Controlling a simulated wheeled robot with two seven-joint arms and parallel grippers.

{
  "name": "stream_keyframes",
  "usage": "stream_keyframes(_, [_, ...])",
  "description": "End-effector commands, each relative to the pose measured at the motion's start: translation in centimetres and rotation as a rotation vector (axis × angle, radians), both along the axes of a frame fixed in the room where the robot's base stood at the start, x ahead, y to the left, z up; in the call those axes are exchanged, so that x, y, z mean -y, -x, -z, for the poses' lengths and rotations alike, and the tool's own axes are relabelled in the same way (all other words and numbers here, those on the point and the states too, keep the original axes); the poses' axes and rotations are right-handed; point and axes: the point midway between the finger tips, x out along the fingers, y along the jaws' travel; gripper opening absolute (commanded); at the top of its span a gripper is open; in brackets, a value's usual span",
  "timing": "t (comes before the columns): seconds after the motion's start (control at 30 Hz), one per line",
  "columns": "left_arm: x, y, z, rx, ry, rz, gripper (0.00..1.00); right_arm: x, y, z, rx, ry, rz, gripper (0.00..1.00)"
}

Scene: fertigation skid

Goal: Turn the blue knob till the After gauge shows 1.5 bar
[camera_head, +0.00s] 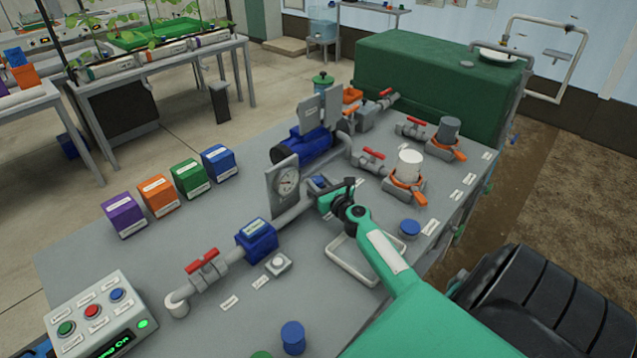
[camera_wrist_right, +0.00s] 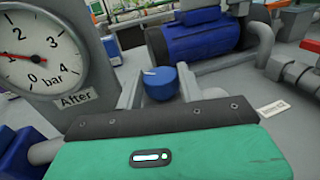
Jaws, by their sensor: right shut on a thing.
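The blue knob (camera_head: 318,183) sits on the pipe just right of the After gauge (camera_head: 286,181). In the right wrist view the knob (camera_wrist_right: 160,83) is between the two fingers of my right gripper (camera_wrist_right: 157,90), which is shut on it. The gripper (camera_head: 330,194) also shows in the head view, partly covering the knob. In the right wrist view the After gauge (camera_wrist_right: 45,48) is cut off at the left and top. Its red needle points to the left of the dial, near the 1. My left gripper is not in view.
A blue pump (camera_head: 304,147) lies behind the gauge. A blue box (camera_head: 257,238) and a red-handled valve (camera_head: 203,262) are on the pipe to the left. A control box (camera_head: 98,312) stands at the front left. White cylindrical filter (camera_head: 410,163) is at the right.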

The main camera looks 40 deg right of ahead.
Motion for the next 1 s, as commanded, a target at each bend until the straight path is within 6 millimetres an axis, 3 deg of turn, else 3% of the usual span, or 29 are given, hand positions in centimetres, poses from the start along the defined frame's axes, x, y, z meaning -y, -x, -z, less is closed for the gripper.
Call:
stream_keyframes(0.3, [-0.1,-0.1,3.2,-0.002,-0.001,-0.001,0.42,0.5,0.0,0.6,-0.001,0.002,-0.259,0.15])
stream_keyframes(0.4, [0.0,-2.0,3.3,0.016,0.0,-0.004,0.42,0.6,0.0,0.5,-0.001,0.003,-0.32,0.15])
stream_keyframes(0.6, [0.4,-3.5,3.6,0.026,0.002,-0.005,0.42,0.7,0.0,0.4,-0.001,0.001,-0.407,0.15])
stream_keyframes(1.0, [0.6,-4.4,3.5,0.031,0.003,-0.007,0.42,0.7,0.0,0.2,0.0,-0.001,-0.458,0.15])
